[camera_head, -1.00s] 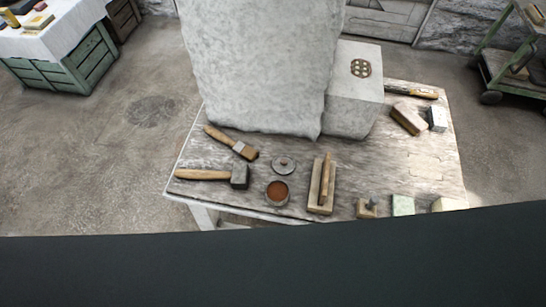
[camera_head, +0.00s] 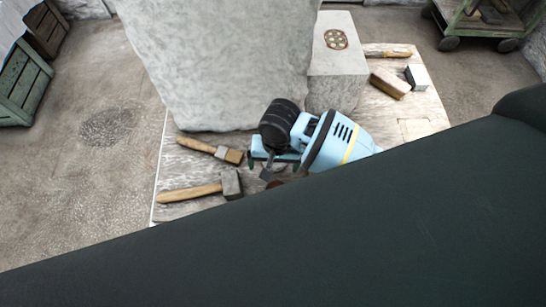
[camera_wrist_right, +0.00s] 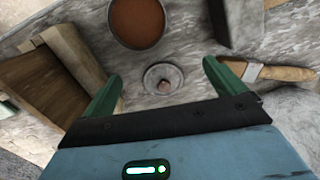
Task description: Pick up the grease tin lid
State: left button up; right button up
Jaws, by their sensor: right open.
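The grease tin lid (camera_wrist_right: 163,79) is a small grey disc with a knob in its middle, lying flat on the worn table. In the right wrist view it shows between and beyond the green fingers of my right gripper (camera_wrist_right: 161,74), which are apart with nothing held. In the head view my right gripper (camera_head: 272,159) is over the table's front part and largely hides the lid. The open grease tin (camera_wrist_right: 138,18), filled with brown grease, stands near the lid. My left gripper is not in view.
A mallet (camera_head: 205,190) and a brush (camera_head: 212,150) lie left of the gripper in the head view. A wooden float (camera_wrist_right: 50,80) is at the left in the wrist view. A large pale stone block (camera_head: 220,65) stands behind the gripper.

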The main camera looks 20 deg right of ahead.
jog(key=shift+m+h, duration=0.4)
jog(key=shift+m, duration=0.1)
jog(key=w, duration=0.1)
jog(key=w+d+r, duration=0.1)
jog(key=w, duration=0.2)
jog(key=shift+d+r, duration=0.2)
jog(key=shift+r, duration=0.2)
jog(key=shift+s+f+b, duration=0.1)
jog(key=shift+f+b, duration=0.2)
jog(key=shift+f, duration=0.8)
jog(key=shift+w+d+f+b, duration=0.15)
jog(key=shift+f+b, duration=0.15)
jog(key=shift+f, duration=1)
jog(key=shift+w+d+f+b, duration=0.1)
jog(key=shift+f+b, duration=0.2)
jog(key=shift+f, duration=0.95)
jog(key=shift+a+f, duration=0.1)
jog(key=shift+f, duration=0.15)
jog(key=c, duration=1)
